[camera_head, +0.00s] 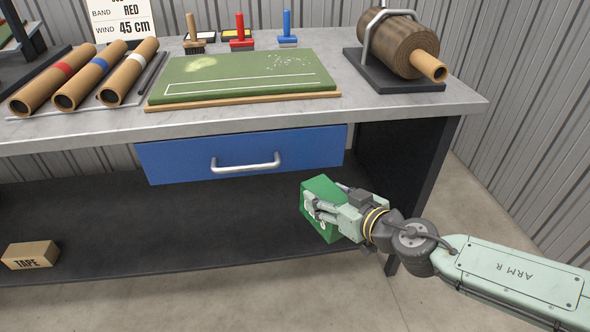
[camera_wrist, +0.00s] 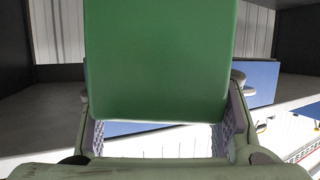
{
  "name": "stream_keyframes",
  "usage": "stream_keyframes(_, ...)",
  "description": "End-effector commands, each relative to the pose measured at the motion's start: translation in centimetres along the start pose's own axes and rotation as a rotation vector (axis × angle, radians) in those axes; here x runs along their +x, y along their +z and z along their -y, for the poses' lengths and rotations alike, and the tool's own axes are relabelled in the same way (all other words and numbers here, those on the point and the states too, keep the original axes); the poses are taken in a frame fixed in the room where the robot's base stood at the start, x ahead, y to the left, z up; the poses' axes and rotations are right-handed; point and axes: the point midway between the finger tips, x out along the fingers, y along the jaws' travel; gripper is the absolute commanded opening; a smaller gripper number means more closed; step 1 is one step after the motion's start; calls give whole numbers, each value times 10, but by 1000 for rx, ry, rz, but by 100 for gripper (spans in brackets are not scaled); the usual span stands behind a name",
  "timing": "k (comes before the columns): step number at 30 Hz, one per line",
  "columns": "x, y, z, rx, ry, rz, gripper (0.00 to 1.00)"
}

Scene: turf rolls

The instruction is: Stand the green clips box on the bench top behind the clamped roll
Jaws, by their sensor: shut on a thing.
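The green clips box (camera_head: 319,196) is held in my gripper (camera_head: 325,207), in front of the bench and below the level of its top. The box is tilted in the head view. In the wrist view the green box (camera_wrist: 160,60) fills the middle between my two fingers (camera_wrist: 165,135). The clamped roll (camera_head: 402,45) is a brown roll on a tan core, held by a metal clamp on a dark base at the right end of the bench top (camera_head: 415,108). Most of the bench top behind the roll is out of view or hidden by it.
A blue drawer (camera_head: 245,153) with a handle is shut under the bench top. A green turf mat (camera_head: 240,78) lies mid-bench. Tan tubes (camera_head: 85,75), a brush (camera_head: 193,40), and red (camera_head: 241,38) and blue (camera_head: 287,35) tools sit behind or left. A TAPE box (camera_head: 30,255) sits on the lower shelf.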

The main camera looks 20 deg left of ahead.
Motion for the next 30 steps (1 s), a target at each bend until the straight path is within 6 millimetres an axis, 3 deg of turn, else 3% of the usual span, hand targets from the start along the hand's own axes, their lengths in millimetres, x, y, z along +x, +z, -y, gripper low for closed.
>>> stream_keyframes(3,11,38,-30,60,135,-2,13)
stream_keyframes(18,48,174,-145,255,660,-3,13)
stream_keyframes(27,64,235,-197,336,893,-1,13)
stream_keyframes(30,62,234,-195,340,887,-1,13)
